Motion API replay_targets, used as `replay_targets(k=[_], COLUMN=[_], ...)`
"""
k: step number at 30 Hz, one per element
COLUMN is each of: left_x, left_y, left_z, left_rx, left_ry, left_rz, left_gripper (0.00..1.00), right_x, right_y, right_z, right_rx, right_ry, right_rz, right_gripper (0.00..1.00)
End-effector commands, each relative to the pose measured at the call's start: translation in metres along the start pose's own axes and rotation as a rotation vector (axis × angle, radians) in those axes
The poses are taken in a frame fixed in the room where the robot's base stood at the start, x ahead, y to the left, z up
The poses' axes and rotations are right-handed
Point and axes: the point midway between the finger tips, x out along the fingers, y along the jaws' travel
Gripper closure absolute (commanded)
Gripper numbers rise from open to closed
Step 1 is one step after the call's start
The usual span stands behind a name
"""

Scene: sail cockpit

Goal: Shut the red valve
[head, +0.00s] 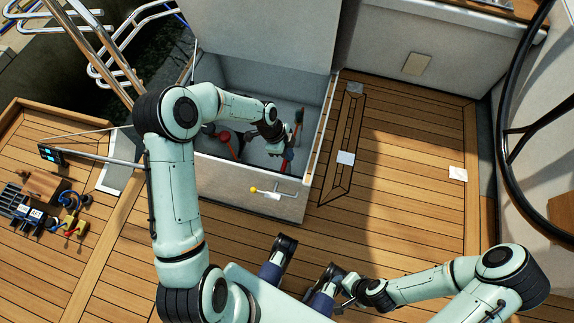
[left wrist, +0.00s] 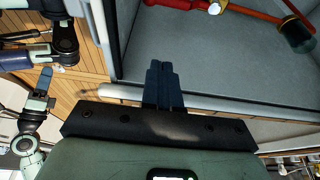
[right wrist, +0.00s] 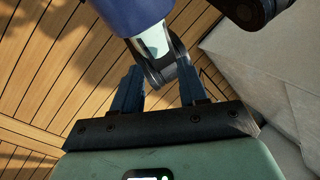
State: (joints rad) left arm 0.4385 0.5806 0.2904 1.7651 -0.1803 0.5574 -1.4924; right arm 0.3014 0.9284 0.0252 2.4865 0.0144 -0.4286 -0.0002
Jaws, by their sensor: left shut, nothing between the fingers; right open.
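My left gripper (head: 286,162) reaches over the open locker (head: 210,178) in the head view. Its fingers are closed together and empty in the left wrist view (left wrist: 163,85). Red parts (head: 226,138) lie inside the locker, left of this gripper. In the left wrist view a red piece with a pale collar (left wrist: 214,8) shows at the top edge, cut off and apart from the fingers. I cannot tell for sure which red part is the valve. My right gripper (head: 338,284) is open, low in front of my body; its spread fingers show in the right wrist view (right wrist: 160,90).
The locker lid (head: 265,30) stands raised behind the opening. A yellow-tipped latch (head: 254,189) sits on the locker's front. A dark-headed tool (left wrist: 297,36) lies inside. Several small devices (head: 35,214) lie at the left. Wooden deck (head: 410,150) at the right is mostly clear, beside the steering wheel (head: 502,130).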

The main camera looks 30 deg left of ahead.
Motion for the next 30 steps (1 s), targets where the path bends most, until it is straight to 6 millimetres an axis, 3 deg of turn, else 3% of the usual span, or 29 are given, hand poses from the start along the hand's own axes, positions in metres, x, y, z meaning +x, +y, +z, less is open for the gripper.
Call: replay_targets(k=[8, 20, 24, 30], left_x=[0.019, 0.103, 0.097, 0.094], left_y=[0.001, 0.001, 0.000, 0.000], left_z=[0.000, 0.000, 0.023, 0.037], left_rx=[0.001, 0.000, -0.007, -0.001], left_ry=[0.001, 0.000, -0.001, 0.000], left_rz=[0.003, 0.004, -0.001, 0.000], left_gripper=[1.00, 1.00, 1.00, 1.00], right_x=[0.003, 0.015, 0.014, 0.015], right_y=[0.001, 0.003, 0.003, 0.004], right_z=[-0.001, -0.012, -0.013, -0.014], right_rx=[0.000, 0.000, 0.000, 0.001], right_ry=[0.003, 0.030, 0.035, 0.038], right_rz=[0.000, -0.002, -0.002, -0.002], right_gripper=[0.57, 0.57, 0.57, 0.57])
